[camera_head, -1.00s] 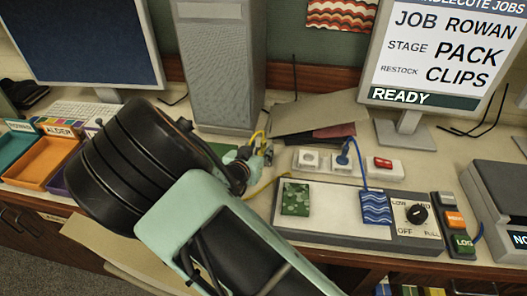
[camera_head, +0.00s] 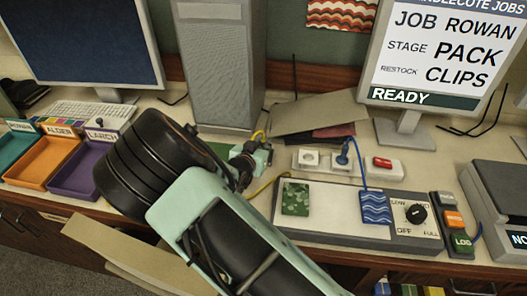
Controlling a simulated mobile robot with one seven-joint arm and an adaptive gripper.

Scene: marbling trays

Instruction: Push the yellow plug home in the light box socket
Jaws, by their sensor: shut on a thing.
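My gripper (camera_head: 262,152) is left of the socket strip, at the front of the system unit. A yellow cord (camera_head: 258,135) loops up at its fingers, and the jaws are shut on the yellow plug, whose body is mostly hidden by the fingers. The white socket strip (camera_head: 325,168) lies to the right, apart from the gripper. Its left socket (camera_head: 309,158) is empty; a blue plug (camera_head: 342,158) sits in the one beside it. The light box (camera_head: 330,226) lies in front, with a dial (camera_head: 416,213) at its right.
A red switch (camera_head: 382,162) is at the strip's right end. The grey system unit (camera_head: 220,70) stands close behind my gripper. A monitor (camera_head: 410,137) stands behind the strip. Green (camera_head: 295,198) and blue (camera_head: 375,207) patterned pieces lie on the light box. Coloured trays (camera_head: 60,172) are at left.

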